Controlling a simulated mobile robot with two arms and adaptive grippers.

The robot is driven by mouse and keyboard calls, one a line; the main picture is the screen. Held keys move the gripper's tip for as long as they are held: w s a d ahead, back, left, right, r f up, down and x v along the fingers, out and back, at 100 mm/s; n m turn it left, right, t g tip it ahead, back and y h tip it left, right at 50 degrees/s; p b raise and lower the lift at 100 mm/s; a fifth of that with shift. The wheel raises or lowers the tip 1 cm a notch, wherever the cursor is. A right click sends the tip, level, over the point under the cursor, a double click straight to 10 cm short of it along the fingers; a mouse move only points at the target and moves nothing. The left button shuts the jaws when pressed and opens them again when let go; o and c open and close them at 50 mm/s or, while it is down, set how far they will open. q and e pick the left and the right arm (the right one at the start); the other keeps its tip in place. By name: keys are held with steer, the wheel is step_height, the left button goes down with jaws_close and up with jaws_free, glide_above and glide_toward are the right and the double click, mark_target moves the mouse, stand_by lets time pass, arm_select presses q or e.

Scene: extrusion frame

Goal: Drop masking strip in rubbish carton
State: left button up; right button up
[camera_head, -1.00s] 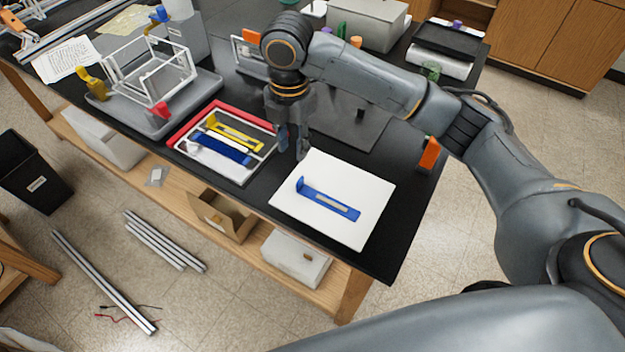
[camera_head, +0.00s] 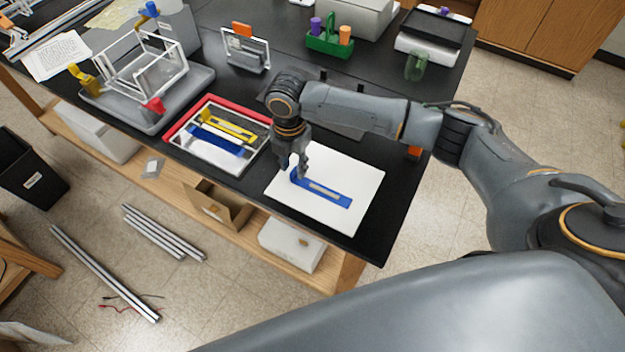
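A beige masking strip (camera_head: 324,190) lies along the flat arm of a blue L-shaped bracket (camera_head: 342,201), which rests on a white board (camera_head: 350,224) at the table's front right. My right gripper (camera_head: 294,172) points down at the bracket's left, upturned end. Its fingers look parted, with nothing visible between them. Whether they touch the bracket cannot be told. An open cardboard carton (camera_head: 231,218) stands on the wooden shelf below the table and has a small brown thing in it. My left gripper is not in view.
A red-edged tray (camera_head: 181,133) with yellow and blue parts lies left of the board. A grey tray (camera_head: 150,118) holds a white wire frame. A white box (camera_head: 291,244) sits beside the carton. A black bin (camera_head: 28,170) stands on the floor at left.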

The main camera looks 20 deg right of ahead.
steer(key=shift+f, duration=0.75)
jaws_close()
steer(key=shift+r, duration=0.15)
